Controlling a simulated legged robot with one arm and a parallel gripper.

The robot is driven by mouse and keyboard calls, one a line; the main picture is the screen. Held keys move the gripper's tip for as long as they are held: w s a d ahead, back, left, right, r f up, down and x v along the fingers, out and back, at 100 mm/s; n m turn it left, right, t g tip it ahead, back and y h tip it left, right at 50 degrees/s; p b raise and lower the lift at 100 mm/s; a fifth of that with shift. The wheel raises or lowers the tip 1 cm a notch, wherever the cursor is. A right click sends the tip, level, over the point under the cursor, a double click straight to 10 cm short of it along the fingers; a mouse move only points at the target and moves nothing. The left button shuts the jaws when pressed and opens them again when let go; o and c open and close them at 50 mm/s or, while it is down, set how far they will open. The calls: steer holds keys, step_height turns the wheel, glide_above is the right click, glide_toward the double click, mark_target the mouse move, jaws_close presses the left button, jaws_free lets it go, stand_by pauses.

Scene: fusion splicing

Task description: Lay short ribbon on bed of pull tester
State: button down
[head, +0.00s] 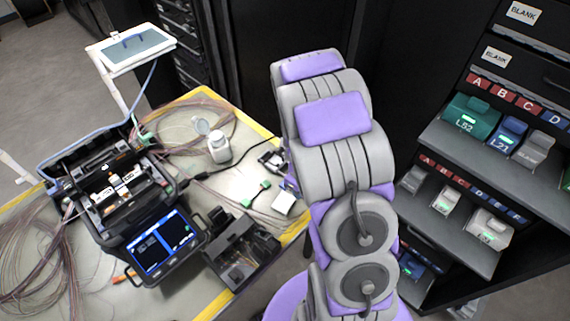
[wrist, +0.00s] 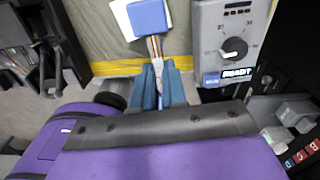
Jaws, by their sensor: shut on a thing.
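In the wrist view my gripper (wrist: 160,70) has two blue fingers shut on a short multicoloured ribbon (wrist: 155,46). The ribbon stands out past the fingertips, and its far end meets a blue block (wrist: 149,18) on a white piece. I cannot tell whether the ribbon lies under the block or is fixed to it. A grey unit with a black dial and a READY label (wrist: 233,46) stands to the right of the fingers. I cannot tell for certain which unit is the pull tester. In the head view my arm hides the gripper.
A splicer with a lit screen (head: 160,245) and an open dark case (head: 242,252) stand on the yellow-edged table (head: 215,300). A white bottle (head: 219,147) and loose fibres lie behind. A shelf rack with coloured cassettes (head: 470,124) stands at the right.

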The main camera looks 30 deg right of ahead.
steer(key=shift+w+d+f+b, duration=0.65)
steer(key=shift+w+f, duration=0.2)
steer(key=shift+w, duration=1.7)
steer(key=shift+w+d+f+b, duration=0.6)
steer(key=shift+w+f+b, duration=0.15)
steer(key=shift+w, duration=1.85)
steer(key=shift+w+d+f+b, duration=0.6)
steer(key=shift+w+f, duration=0.3)
steer(key=shift+w, duration=1.65)
steer(key=shift+f, duration=0.4)
steer(key=c, duration=1.2)
jaws_free()
